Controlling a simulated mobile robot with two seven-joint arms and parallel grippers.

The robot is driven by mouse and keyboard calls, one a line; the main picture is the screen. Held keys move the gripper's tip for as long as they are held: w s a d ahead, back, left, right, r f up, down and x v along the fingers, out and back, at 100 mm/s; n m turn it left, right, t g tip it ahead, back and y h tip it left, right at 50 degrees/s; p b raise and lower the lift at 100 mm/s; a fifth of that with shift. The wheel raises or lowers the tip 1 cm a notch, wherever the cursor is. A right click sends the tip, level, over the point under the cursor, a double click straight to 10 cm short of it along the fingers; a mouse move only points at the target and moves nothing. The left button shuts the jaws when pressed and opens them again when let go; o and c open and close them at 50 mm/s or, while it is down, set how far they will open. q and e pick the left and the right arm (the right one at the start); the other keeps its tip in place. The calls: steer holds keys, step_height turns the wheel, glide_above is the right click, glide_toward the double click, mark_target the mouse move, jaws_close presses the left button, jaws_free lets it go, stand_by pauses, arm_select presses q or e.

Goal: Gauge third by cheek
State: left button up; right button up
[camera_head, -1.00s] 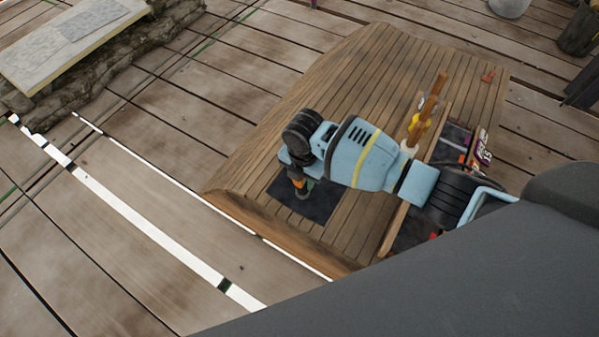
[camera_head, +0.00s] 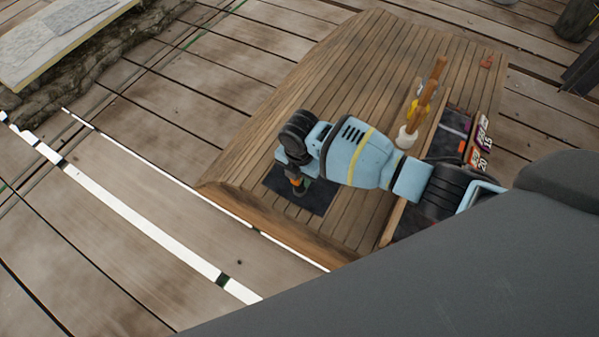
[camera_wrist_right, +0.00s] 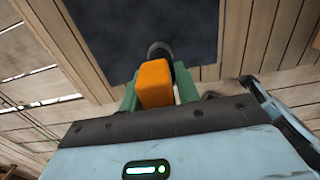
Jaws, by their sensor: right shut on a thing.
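My right gripper (camera_head: 299,190) is low over a dark square mat (camera_head: 318,198) on the wooden table. It is shut on an orange piece (camera_head: 297,182). In the right wrist view the orange piece (camera_wrist_right: 155,83) sits between my green fingers (camera_wrist_right: 157,95), with a dark rounded part (camera_wrist_right: 160,49) beyond it. Whether the piece touches the mat (camera_wrist_right: 205,30) is unclear. My left gripper is out of view.
A tray (camera_head: 450,128) with dark compartments and number tags (camera_head: 481,150) lies at the table's right, partly hidden by my arm. A small red thing (camera_head: 486,62) lies near the far right corner. The table top (camera_head: 345,65) left of the rod is clear.

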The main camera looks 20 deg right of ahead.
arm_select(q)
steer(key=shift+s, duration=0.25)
arm_select(e)
steer(key=o, duration=1.1)
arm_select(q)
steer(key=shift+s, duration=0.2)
arm_select(e)
steer(key=shift+o, duration=0.2)
step_height(320, 180, up, 7)
steer(key=shift+f+p, duration=0.2)
steer(key=shift+p, duration=0.9)
steer(key=shift+r, duration=0.6)
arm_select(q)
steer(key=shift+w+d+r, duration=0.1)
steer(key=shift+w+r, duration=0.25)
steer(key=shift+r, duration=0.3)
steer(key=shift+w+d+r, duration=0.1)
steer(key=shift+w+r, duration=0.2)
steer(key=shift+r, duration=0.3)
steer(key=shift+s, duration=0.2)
